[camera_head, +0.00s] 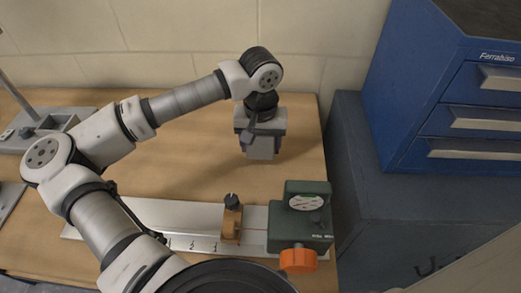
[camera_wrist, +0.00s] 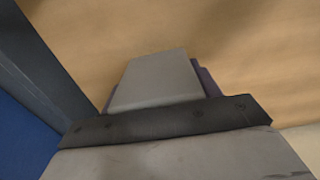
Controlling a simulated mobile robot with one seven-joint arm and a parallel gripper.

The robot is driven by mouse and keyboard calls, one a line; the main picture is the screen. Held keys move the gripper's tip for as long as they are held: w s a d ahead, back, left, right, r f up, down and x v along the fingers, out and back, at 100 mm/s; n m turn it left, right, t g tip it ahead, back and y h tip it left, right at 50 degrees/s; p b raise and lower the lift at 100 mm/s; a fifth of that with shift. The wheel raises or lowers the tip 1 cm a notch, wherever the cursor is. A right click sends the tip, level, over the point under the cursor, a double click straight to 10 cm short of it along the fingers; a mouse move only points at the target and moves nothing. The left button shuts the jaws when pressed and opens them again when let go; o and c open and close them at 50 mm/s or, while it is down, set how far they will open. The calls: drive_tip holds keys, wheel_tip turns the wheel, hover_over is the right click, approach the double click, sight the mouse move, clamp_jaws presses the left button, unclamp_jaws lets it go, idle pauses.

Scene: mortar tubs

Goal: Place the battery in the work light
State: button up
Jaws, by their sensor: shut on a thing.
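My gripper (camera_head: 261,150) hangs above the wooden table near its back right, pointing down. In the wrist view my gripper (camera_wrist: 155,80) shows from close up, with a grey finger in front. A dark purple edge shows beside and behind this finger (camera_wrist: 208,82); I take it to be the battery, held in the jaws. Most of it is hidden by the finger, and it cannot be made out in the head view. I cannot pick out a work light for certain in either view.
A dark green box (camera_head: 300,226) with a dial and orange knob stands at the table's front right, on a metal rail with a scale (camera_head: 190,243). A small tan block with a black knob (camera_head: 232,222) sits on the rail. Blue drawers (camera_head: 440,100) stand to the right. A grey stand (camera_head: 40,128) is at left.

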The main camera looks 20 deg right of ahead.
sight(260, 154)
drive_tip(key=shift+f+p, duration=0.4)
drive_tip(key=shift+f, duration=1.5)
drive_tip(key=shift+f, duration=0.2)
drive_tip(key=o, duration=1.4)
drive_tip(key=shift+r, duration=0.1)
